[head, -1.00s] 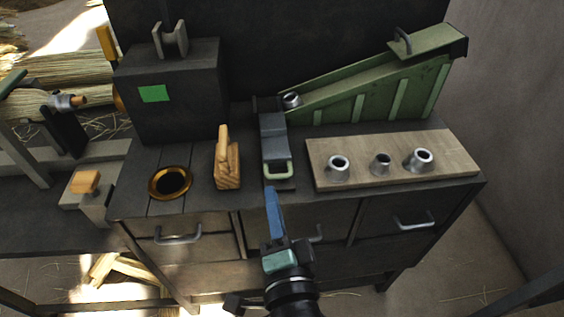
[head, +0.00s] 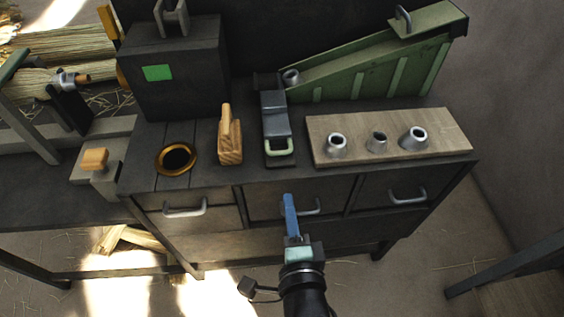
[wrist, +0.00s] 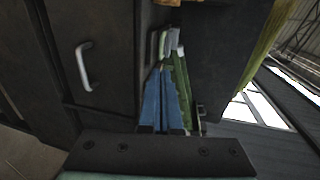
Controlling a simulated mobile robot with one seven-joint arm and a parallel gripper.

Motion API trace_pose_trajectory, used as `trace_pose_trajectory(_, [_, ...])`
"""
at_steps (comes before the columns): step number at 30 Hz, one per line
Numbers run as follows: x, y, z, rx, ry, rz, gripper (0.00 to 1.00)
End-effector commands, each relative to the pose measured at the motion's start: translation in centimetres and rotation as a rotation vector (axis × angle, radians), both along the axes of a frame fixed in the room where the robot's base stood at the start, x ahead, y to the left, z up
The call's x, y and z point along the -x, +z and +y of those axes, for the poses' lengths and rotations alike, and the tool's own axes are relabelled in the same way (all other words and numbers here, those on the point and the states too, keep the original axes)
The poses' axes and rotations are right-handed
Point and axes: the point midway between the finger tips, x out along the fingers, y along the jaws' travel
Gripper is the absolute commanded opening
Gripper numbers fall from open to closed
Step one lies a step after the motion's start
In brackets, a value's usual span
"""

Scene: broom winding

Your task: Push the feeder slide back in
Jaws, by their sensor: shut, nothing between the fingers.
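The feeder slide (head: 276,116) is a dark grey block with a pale green loop handle (head: 279,149) at its front end. It lies in a narrow track on the cabinet top, at the foot of the green ramp feeder (head: 375,72). A metal ferrule (head: 291,77) sits at the ramp's low end, by the back of the slide. My gripper (head: 288,198) has blue fingers pressed together, with nothing held. It is in front of the cabinet, apart from the handle. In the wrist view its fingers (wrist: 165,105) point towards the slide, partly hiding it.
A wooden board (head: 400,160) with three metal ferrules lies right of the slide. A wooden block piece (head: 230,150) and a brass-rimmed hole (head: 177,158) are to the left. Drawer handles (head: 185,209) stick out of the cabinet front.

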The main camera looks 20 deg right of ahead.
Motion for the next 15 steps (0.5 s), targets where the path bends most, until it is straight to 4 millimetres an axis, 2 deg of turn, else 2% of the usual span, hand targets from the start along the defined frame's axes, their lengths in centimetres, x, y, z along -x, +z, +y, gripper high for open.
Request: trace_pose_trajectory(15, [-8.4,-1.7,-2.5,0.002,0.000,0.000,0.00])
